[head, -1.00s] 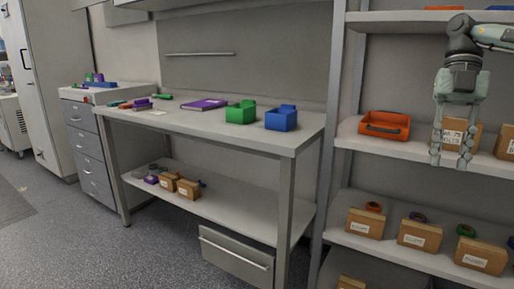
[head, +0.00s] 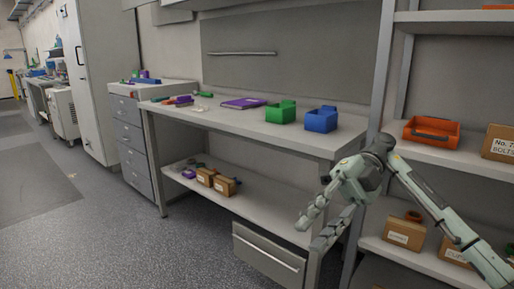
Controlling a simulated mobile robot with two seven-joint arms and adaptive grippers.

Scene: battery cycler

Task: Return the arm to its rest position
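My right arm comes in from the lower right. Its gripper (head: 309,236) points down and to the left, in front of the right end of the workbench (head: 235,131). Its two fingers are apart with nothing between them. The gripper hides part of the bench's right legs and the shelf unit's left post. My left gripper is not in view.
A shelf unit (head: 445,157) at the right holds an orange bin (head: 432,134) and cardboard boxes (head: 405,234). Green (head: 280,113) and blue (head: 321,120) bins stand on the bench. Grey floor (head: 130,245) at the left is clear.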

